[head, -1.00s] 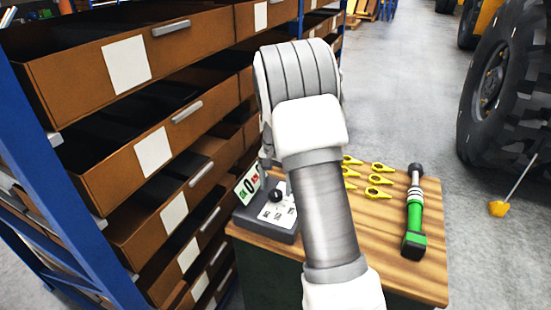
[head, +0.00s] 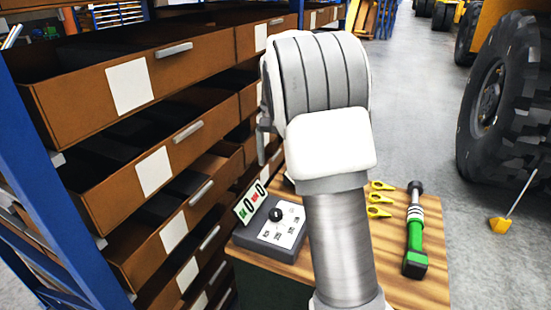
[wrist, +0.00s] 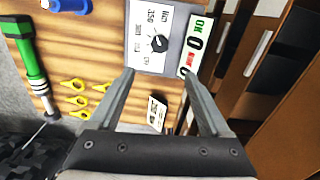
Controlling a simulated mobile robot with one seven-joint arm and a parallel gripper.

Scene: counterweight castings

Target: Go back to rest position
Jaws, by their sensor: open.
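My gripper (wrist: 158,72) is open and empty in the wrist view. Its two fingers are spread over the wooden tabletop (wrist: 100,42), with the tips near the lower edge of a grey control box (wrist: 145,62). In the head view my raised arm stands in front of the table and hides most of the gripper. The control box (head: 268,248) sits at the table's left, with a black knob and an OK/NOK sign (head: 250,203) beside it.
A green-handled tool (head: 416,235) and several yellow pointer tags (head: 380,198) lie on the table. A white printed card (wrist: 157,112) shows between my fingers. A drawer rack (head: 150,165) stands close on the left. Open floor (head: 415,120) and a large tyre (head: 495,100) are at the right.

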